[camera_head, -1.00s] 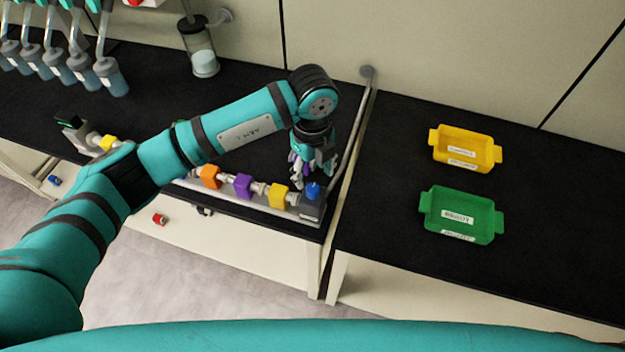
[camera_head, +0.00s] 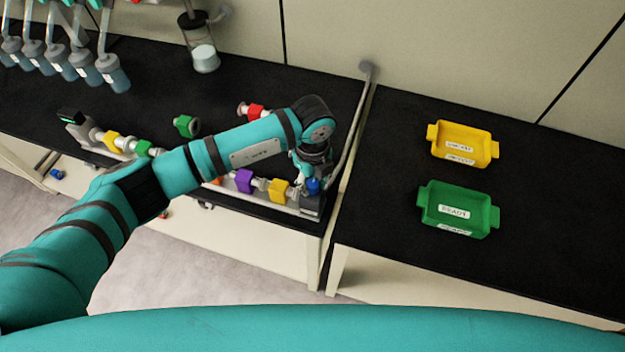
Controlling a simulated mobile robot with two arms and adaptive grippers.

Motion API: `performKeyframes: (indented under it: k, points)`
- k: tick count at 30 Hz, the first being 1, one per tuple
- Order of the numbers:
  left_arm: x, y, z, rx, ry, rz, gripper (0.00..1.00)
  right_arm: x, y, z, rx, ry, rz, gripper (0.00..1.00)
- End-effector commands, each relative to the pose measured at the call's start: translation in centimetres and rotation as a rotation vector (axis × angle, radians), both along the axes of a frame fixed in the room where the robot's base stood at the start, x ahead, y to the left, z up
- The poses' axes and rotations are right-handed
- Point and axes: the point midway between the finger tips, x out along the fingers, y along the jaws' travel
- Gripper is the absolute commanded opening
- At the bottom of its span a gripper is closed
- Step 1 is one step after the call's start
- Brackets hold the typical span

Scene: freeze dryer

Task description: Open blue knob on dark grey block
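The blue knob (camera_head: 313,187) sits on top of the dark grey block (camera_head: 312,204) at the right end of the manifold rail. My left gripper (camera_head: 309,176) points down at the knob from just behind it, very close to it. The wrist and dark gripper body hide most of the fingers. I cannot tell whether they touch the knob or how far apart they are. My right gripper is out of view.
Purple (camera_head: 244,181) and yellow (camera_head: 279,189) valve pieces line the rail beside the block. A grey pipe (camera_head: 352,135) rises right of it. Green (camera_head: 455,212) and yellow (camera_head: 462,147) trays stand on the right bench. Loose green (camera_head: 185,125) and red (camera_head: 256,111) pieces lie behind my arm.

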Motion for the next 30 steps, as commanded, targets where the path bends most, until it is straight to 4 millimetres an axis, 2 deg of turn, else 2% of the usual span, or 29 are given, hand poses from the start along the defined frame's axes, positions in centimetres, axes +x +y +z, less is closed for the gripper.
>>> performKeyframes:
  k: [1, 5, 14, 20, 30]
  points:
    - [0.0, 0.0, 0.0, -0.001, -0.001, 0.0, 0.15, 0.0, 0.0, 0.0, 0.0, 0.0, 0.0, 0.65]
    - [0.0, 0.0, 0.0, -0.001, -0.001, 0.0, 0.0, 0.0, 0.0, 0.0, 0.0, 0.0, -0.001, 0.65]
    - [0.1, 0.0, -0.1, -0.002, -0.001, -0.035, 0.0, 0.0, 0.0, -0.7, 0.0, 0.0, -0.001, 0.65]
    - [0.1, 0.0, -0.4, -0.001, -0.003, -0.141, 0.0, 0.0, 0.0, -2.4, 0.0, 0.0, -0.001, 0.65]
    - [0.1, -0.1, -0.6, -0.001, -0.005, -0.443, 0.0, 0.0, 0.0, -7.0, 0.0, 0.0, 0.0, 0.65]
